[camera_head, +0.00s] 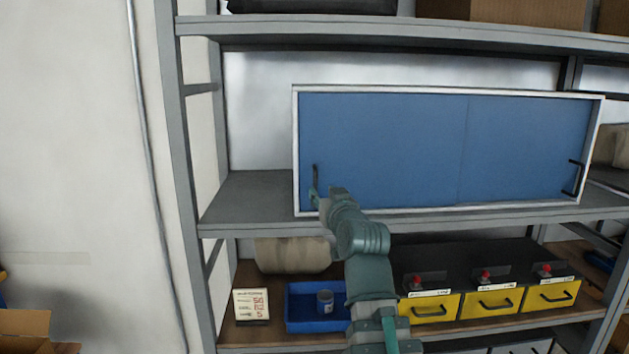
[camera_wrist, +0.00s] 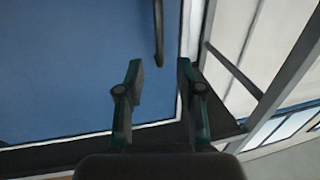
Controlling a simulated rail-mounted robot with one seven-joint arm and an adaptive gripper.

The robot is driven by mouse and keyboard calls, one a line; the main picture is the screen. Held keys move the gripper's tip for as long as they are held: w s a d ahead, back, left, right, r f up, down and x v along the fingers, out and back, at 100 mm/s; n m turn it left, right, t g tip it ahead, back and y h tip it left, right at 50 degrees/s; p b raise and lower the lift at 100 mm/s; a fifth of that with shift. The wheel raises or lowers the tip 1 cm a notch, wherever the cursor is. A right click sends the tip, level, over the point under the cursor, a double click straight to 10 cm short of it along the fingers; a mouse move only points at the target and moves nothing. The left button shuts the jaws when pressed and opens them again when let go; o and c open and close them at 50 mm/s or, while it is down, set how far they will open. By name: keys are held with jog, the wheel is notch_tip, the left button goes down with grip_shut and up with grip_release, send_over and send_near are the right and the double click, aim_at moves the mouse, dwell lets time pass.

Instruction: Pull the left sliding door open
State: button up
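The left sliding door (camera_head: 385,140) is a blue panel in a white-framed cabinet (camera_head: 450,91). It is shut, meeting the right blue door (camera_head: 525,145) at a seam. Its dark vertical bar handle (camera_head: 315,173) is near the left frame edge. My gripper (camera_head: 316,194) is at the lower end of this handle in the head view. In the wrist view my gripper (camera_wrist: 161,68) is open, its two fingers apart with nothing between them. The handle (camera_wrist: 158,32) shows just beyond the fingertips, roughly in line with the gap. Contact cannot be told.
The right door has its own dark handle (camera_head: 573,178). The cabinet stands on a grey shelf (camera_head: 250,195) with a post (camera_head: 180,150) at left. Below are a blue bin (camera_head: 300,309), a price card (camera_head: 251,305) and yellow-fronted boxes (camera_head: 430,307).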

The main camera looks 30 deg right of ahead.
aim_at(316, 185)
jog(key=w, duration=0.2)
jog(key=w+d+p, duration=0.1)
jog(key=w, duration=0.2)
jog(key=w+p, duration=0.1)
jog(key=w, duration=0.2)
jog(key=shift+d, duration=0.3)
jog(key=shift+c, duration=0.4)
grip_shut()
